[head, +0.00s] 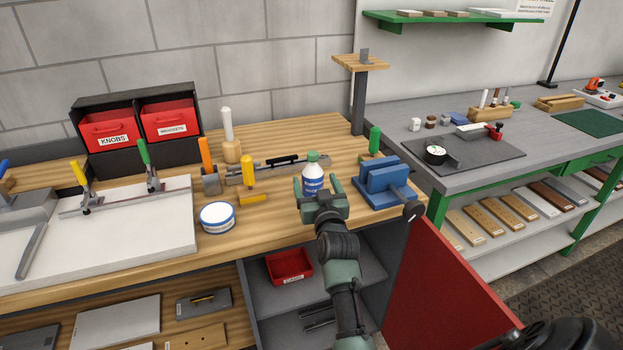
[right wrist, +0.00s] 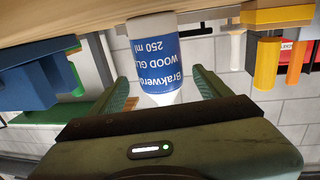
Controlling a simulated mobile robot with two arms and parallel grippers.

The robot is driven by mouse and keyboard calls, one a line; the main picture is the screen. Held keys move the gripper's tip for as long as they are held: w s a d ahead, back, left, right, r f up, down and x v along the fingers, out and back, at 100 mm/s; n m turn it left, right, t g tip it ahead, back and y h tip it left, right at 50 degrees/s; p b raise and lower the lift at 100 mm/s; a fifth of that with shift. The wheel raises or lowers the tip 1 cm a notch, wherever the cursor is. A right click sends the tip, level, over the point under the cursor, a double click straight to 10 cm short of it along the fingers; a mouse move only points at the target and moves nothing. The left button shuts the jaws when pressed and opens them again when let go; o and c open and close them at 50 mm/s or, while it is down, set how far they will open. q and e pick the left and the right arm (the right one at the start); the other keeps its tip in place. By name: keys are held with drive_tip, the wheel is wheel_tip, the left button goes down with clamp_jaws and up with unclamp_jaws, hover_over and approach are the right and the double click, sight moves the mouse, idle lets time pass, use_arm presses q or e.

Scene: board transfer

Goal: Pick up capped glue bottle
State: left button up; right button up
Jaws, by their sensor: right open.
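The glue bottle (head: 313,184) is white with a blue wood glue label and a green cap (head: 312,157). My right gripper (head: 318,183) is open, with one finger on each side of the bottle. In the right wrist view, which shows the scene upside down, the bottle (right wrist: 158,65) is between the spread fingers of the gripper (right wrist: 161,82), with gaps beside it. The cap is hidden there behind the gripper body. My left gripper is not in view.
A blue vise-like block (head: 384,183) stands close on the right of the bottle. A red panel (head: 440,285) stands at the front right.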

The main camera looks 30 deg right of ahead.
sight(311, 169)
drive_tip(key=shift+w+d+r, duration=0.3)
drive_tip(key=shift+w+r, duration=0.2)
drive_tip(key=shift+w, duration=0.25)
drive_tip(key=p+x, duration=0.1)
drive_tip(key=x, duration=0.2)
drive_tip(key=shift+w, duration=0.35)
drive_tip(key=shift+w+d, duration=0.2)
drive_tip(key=c, duration=1.7)
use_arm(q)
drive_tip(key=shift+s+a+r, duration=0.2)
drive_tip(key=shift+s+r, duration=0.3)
use_arm(e)
clamp_jaws()
drive_tip(key=shift+r, duration=0.15)
